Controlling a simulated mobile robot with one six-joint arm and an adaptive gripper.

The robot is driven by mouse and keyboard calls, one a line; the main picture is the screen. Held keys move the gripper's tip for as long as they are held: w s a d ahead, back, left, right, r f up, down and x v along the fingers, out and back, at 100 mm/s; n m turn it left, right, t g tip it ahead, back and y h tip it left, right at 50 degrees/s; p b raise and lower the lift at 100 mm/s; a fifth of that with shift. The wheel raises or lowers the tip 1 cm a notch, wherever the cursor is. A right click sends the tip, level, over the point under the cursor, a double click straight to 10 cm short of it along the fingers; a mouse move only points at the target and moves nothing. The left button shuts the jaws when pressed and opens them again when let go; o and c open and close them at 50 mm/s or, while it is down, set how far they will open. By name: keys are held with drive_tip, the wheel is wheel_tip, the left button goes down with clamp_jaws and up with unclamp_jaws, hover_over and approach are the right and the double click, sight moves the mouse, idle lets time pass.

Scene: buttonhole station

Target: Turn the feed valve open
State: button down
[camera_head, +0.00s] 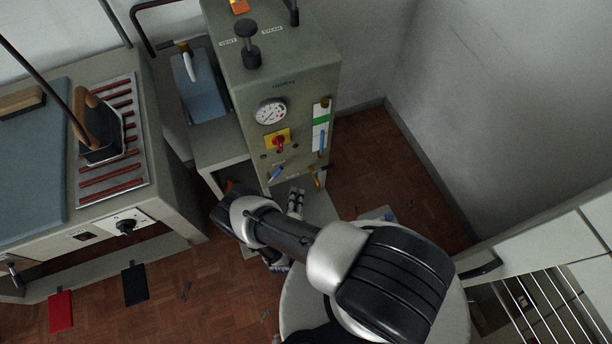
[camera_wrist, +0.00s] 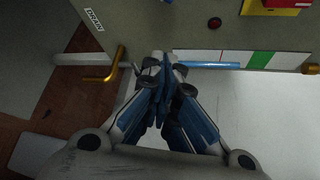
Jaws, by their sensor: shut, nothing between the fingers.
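The boiler (camera_head: 292,95) is a grey-green cabinet with a gauge and controls on its front. A small blue lever (camera_head: 275,174) sits low on that front, slanted, and is likely the feed valve; its label is too small to read. A brass lever (camera_head: 317,182) is to its right; in the wrist view the brass lever (camera_wrist: 104,76) is bent, near a label reading DRAIN. My gripper (camera_head: 298,192) is low in front of the boiler, just below these levers. In the wrist view my gripper (camera_wrist: 164,64) has its fingers together and empty. The blue lever is not distinguishable there.
A sight glass (camera_head: 322,128) with blue liquid is on the boiler's right front. A red-and-yellow switch (camera_head: 278,141) and a gauge (camera_head: 271,112) are above the levers. An ironing table (camera_head: 150,190) stands left; a white cabinet (camera_head: 560,240) stands right.

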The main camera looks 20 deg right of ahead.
drive_tip(key=w+b, duration=0.1)
drive_tip(key=w, duration=0.7)
drive_tip(key=shift+w+d+f+m+y, duration=0.3)
drive_tip(key=shift+w+d+f, duration=0.1)
drive_tip(key=shift+d+f, duration=0.05)
